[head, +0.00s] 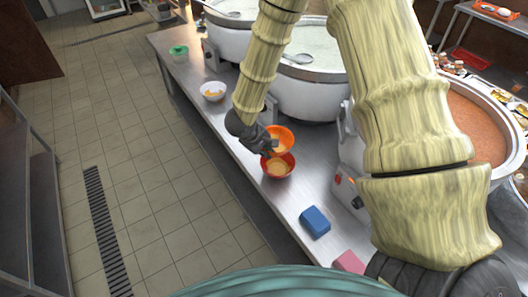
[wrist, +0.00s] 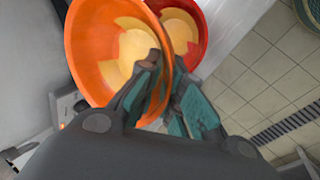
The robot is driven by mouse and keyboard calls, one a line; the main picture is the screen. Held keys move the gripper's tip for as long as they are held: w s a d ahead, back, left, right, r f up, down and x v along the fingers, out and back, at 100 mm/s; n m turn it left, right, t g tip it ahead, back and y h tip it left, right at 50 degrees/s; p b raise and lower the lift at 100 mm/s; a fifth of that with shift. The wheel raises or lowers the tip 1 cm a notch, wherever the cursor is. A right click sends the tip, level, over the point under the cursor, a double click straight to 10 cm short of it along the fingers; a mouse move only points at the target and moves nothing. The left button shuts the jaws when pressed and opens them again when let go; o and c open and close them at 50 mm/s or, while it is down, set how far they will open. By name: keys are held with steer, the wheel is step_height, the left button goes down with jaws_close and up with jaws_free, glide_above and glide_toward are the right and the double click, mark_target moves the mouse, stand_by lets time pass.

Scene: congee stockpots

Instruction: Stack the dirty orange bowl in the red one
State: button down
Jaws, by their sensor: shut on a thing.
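The orange bowl (head: 286,136), with pale yellow food residue inside, is tilted and held at its rim by my gripper (head: 270,147). In the wrist view my gripper (wrist: 165,85) is shut on the near rim of the orange bowl (wrist: 88,55). The red bowl (head: 277,169) sits upright on the steel counter, also with yellow residue inside. It shows partly behind the orange bowl in the wrist view (wrist: 202,25). The orange bowl is beside the red one and seems to overlap its far edge; whether they touch I cannot tell.
A white bowl (head: 213,91) with yellow contents and a green item (head: 179,52) stand farther along the counter (head: 240,178). A blue block (head: 315,221) and a pink block (head: 348,263) lie nearer. Large stockpots (head: 305,98) line the right side. The tiled floor at left is open.

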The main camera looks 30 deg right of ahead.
steer(key=shift+w+d, duration=0.1)
steer(key=shift+w, duration=0.4)
steer(key=shift+f+p, duration=0.85)
steer(key=shift+f, duration=0.95)
steer(key=shift+f, duration=0.6)
steer(key=c, duration=1.6)
jaws_free()
steer(key=shift+o, duration=0.2)
steer(key=shift+r, duration=0.1)
steer(key=shift+r, duration=0.2)
steer(key=b+v, duration=0.2)
steer(key=v, duration=1)
steer(key=shift+r, duration=0.35)
